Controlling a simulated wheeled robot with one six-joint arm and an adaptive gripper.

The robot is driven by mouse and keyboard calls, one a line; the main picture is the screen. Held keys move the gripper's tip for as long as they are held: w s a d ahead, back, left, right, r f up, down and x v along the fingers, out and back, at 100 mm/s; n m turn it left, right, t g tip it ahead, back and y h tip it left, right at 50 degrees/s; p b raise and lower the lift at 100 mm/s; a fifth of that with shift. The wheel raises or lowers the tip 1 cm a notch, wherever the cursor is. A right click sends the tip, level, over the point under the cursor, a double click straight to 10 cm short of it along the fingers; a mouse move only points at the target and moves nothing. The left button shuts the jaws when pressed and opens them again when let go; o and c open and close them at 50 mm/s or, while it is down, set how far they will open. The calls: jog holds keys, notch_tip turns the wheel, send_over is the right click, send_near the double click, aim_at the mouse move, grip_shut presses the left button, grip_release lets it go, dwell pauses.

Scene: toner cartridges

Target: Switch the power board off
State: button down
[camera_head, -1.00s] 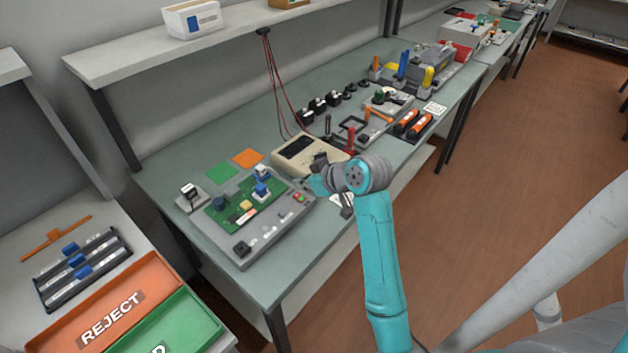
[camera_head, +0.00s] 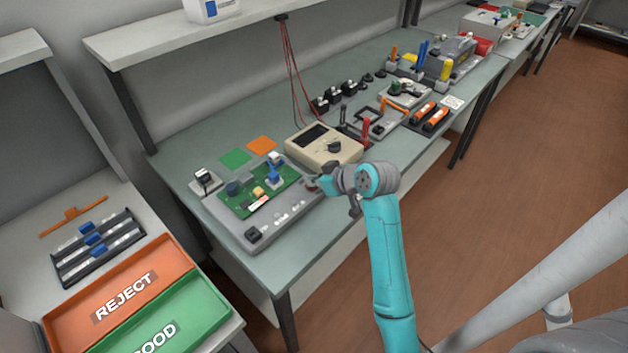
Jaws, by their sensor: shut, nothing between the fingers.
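A grey panel (camera_head: 283,218) lies on the bench, holding a green circuit board (camera_head: 233,204) with blue, yellow and white parts. I take this to be the power board. A black switch-like block (camera_head: 253,233) sits at its front left corner, with several small pale knobs along its front edge. My gripper (camera_head: 313,187) is shut and empty at the right end of the panel. It covers the spot of the red and green buttons there, with a little red showing beneath it. I cannot tell whether it touches them.
A beige meter (camera_head: 325,146) with a dark screen and dial stands just behind my gripper. Red probes (camera_head: 366,130) and a tool tray are to its right. Orange REJECT (camera_head: 95,300) and green GOOD (camera_head: 180,318) trays are at lower left.

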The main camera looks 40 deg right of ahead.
jog(key=shift+w+f, duration=0.1)
jog(key=shift+w+r, duration=0.25)
jog(key=shift+w, duration=0.4)
